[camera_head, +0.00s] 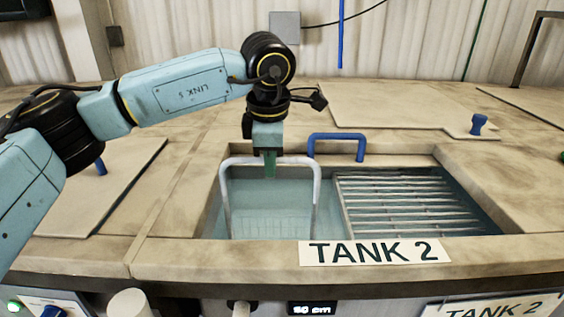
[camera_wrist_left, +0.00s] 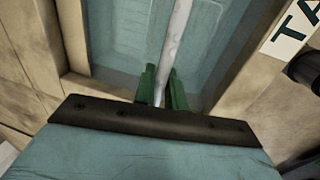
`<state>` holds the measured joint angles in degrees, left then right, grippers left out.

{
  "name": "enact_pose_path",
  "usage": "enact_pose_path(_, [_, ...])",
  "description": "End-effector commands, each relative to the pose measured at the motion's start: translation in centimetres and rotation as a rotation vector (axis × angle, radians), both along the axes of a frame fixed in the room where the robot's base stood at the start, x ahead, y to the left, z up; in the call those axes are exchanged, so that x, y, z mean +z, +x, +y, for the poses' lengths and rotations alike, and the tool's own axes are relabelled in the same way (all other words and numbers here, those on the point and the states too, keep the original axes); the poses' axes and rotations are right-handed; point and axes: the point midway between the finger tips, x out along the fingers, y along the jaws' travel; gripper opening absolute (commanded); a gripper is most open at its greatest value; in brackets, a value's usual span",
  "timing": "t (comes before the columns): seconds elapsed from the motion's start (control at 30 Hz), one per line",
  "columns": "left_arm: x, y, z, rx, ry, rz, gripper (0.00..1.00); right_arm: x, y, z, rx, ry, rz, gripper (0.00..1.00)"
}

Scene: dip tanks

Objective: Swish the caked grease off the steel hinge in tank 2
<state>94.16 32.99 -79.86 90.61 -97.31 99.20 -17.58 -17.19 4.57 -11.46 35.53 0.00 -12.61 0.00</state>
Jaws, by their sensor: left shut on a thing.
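Tank 2 (camera_head: 210,220) is an open rectangular basin of bluish liquid, marked by a white "TANK 2" sign (camera_head: 375,252). My left gripper (camera_head: 269,166) is over its left half, with green fingers shut on the top bar of a pale handle (camera_head: 318,190). In the left wrist view the fingers (camera_wrist_left: 161,92) close around the pale bar (camera_wrist_left: 176,45). The handle's two legs go down into the liquid, where a faint mesh or basket (camera_head: 270,226) shows. I cannot make out the steel hinge or any grease. My right gripper is not in view.
A rack of parallel metal bars (camera_head: 405,205) fills the tank's right half. A blue handle (camera_head: 338,136) stands at the back rim. Flat lids lie at left (camera_head: 95,190) and back right (camera_head: 400,105), the latter with a blue knob (camera_head: 479,122). A display (camera_head: 311,308) sits below the front edge.

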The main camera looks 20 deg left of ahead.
Motion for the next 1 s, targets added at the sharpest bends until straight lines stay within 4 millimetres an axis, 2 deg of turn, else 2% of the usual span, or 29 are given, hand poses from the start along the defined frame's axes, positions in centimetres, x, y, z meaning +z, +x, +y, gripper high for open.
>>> enact_pose_path(0.23, [0.2,-0.1,0.2,-0.003,-0.002,-0.004,0.00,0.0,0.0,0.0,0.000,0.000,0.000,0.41])
enact_pose_path(0.6, [0.3,0.5,-1.9,-0.003,-0.002,-0.003,0.00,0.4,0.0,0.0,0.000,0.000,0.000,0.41])
enact_pose_path(0.93, [0.2,0.5,-1.9,-0.002,-0.002,-0.003,0.00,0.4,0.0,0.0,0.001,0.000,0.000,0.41])
enact_pose_path(1.0, [1.5,0.5,-1.9,-0.002,-0.002,-0.004,0.00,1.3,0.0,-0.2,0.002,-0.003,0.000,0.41])
